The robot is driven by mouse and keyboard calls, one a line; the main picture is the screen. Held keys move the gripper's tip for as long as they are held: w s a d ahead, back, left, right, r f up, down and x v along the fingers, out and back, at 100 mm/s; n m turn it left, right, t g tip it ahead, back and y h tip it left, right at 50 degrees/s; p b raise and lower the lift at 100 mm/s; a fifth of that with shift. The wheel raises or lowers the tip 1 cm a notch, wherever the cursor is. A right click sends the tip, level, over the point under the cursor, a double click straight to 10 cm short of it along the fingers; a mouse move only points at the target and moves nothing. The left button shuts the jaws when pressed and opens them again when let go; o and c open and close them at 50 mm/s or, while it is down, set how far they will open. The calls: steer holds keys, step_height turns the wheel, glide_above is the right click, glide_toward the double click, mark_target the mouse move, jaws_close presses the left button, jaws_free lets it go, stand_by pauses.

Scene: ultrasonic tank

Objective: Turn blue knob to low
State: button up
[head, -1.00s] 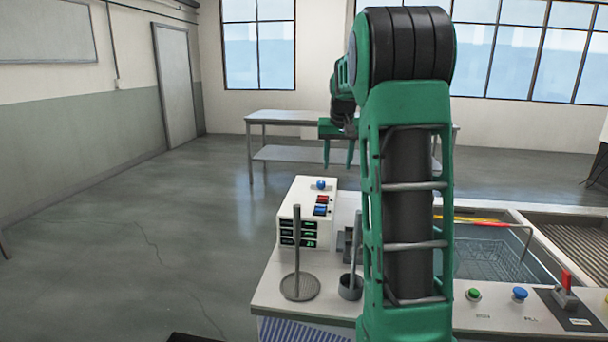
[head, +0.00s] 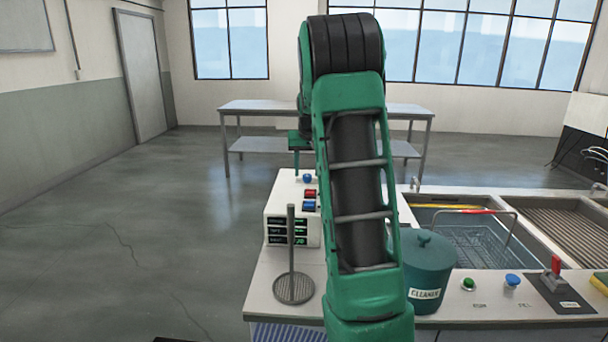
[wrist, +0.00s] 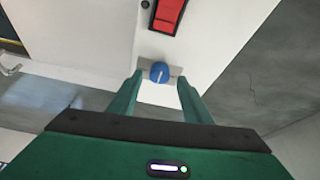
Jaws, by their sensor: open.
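The blue knob (head: 307,178) sits on top of the white control box (head: 281,207) on the counter. In the wrist view the blue knob (wrist: 160,72) has a pale pointer line and sits below a red switch on the white panel. My gripper (wrist: 160,80) is open, with its green fingers on either side of the knob in that view; I cannot tell whether they touch it. In the head view my gripper (head: 297,160) hangs just above the box, partly hidden by my arm.
A metal rod on a round perforated base (head: 293,287) stands in front of the box. A teal cleaner canister (head: 428,275) stands right of my arm. A sink with a wire basket (head: 470,247) lies farther right. Green (head: 468,284) and blue (head: 513,280) buttons line the counter's front.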

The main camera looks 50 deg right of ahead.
steer(key=shift+w+d+f, duration=0.15)
steer(key=shift+d+f, duration=0.05)
steer(key=shift+f, duration=0.5)
steer(key=shift+c, duration=0.7)
steer(key=c, duration=0.9)
steer(key=shift+n, duration=0.4)
steer(key=n, duration=0.2)
steer(key=n+t+y, duration=0.1)
steer(key=n+y, duration=0.1)
steer(key=n, duration=0.1)
steer(key=shift+d+n, duration=0.25)
steer(key=shift+n, duration=0.05)
steer(key=n+y, duration=0.2)
steer(key=n, duration=0.3)
steer(key=shift+d, duration=0.1)
steer(key=shift+n, duration=0.4)
